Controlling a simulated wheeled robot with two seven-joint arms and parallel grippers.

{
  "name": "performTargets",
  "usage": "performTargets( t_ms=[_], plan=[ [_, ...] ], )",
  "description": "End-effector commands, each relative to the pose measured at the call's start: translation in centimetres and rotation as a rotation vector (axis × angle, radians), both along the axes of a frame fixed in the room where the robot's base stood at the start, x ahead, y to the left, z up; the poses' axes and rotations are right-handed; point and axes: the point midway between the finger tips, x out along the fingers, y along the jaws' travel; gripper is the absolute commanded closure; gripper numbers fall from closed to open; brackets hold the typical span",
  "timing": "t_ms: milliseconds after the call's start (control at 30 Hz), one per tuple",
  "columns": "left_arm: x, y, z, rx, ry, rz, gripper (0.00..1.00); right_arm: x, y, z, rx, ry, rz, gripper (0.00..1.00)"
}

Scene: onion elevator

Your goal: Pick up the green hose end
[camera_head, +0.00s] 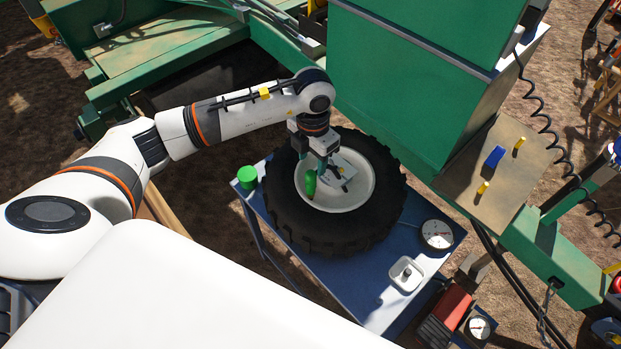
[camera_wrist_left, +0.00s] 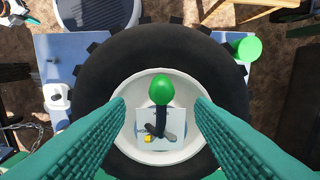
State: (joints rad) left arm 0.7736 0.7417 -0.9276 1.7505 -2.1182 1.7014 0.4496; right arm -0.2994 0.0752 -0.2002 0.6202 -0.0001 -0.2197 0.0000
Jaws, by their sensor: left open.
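The green hose end (camera_head: 310,184) shows in the head view as a small rounded green piece inside the white rim of a black tire. In the left wrist view the green hose end (camera_wrist_left: 161,89) is a round green top with a dark stem below it. My left gripper (camera_head: 327,177) is over the tire's hub, pointing down, with its fingers apart. In the left wrist view the teal fingers of the left gripper (camera_wrist_left: 160,102) stand on either side of the green piece, with nothing visibly held between them. My right gripper is out of view.
The tire (camera_head: 300,232) lies flat on a blue table (camera_head: 365,298). Its white rim (camera_head: 361,184) holds a white sheet (camera_wrist_left: 146,139). A green cylinder (camera_head: 247,176), a round gauge (camera_head: 437,235) and a white tray (camera_head: 405,277) stand around it. Green machinery (camera_head: 425,65) rises behind.

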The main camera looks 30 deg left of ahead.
Motion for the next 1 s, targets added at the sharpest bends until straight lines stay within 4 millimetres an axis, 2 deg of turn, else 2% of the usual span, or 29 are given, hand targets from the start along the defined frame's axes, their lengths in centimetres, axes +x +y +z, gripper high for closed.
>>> performTargets(
  t_ms=[200, 467, 567, 700, 1000],
  plan=[
    [-0.1, -0.1, -3.4, -0.004, 0.004, 0.000, 0.51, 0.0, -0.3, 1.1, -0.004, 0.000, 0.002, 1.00],
    [-0.2, 0.1, -5.5, -0.004, 0.004, 0.000, 0.51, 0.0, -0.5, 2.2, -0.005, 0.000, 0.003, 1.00],
    [-0.3, 0.3, -7.0, -0.005, 0.005, 0.000, 0.51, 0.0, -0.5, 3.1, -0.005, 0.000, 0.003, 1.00],
    [-0.3, 0.3, -8.9, -0.005, 0.003, -0.001, 0.51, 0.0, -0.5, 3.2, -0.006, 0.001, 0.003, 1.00],
    [-0.2, 0.3, -9.5, -0.005, 0.000, -0.002, 0.51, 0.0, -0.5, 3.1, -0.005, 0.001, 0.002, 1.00]
  ],
)
